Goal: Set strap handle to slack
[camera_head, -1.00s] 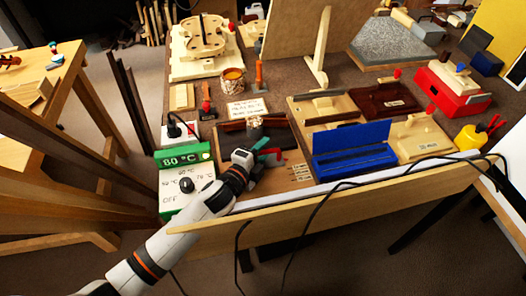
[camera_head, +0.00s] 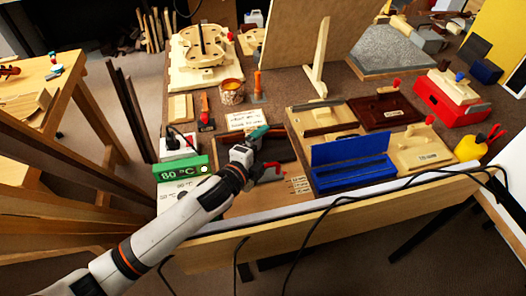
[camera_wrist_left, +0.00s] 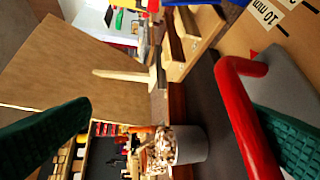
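A red bent handle (camera_head: 268,173) shows at the tray in front of me, just below my left gripper (camera_head: 256,143) in the head view. I take it for the strap handle. In the left wrist view the red handle (camera_wrist_left: 243,115) is large and close, beside the right-hand green finger pad and partly in front of it. My left gripper (camera_wrist_left: 173,115) is open, with its two green pads far apart and nothing held between them. The strap itself is hard to make out. My arm and gripper hide part of the tray. My right gripper is not in view.
A green 80 °C box (camera_head: 182,173) stands left of the tray. A blue open box (camera_head: 350,173) is to the right. A speckled pot (camera_head: 231,92) and an orange-handled tool (camera_head: 257,84) stand behind. A black cable (camera_head: 330,190) runs along the front edge.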

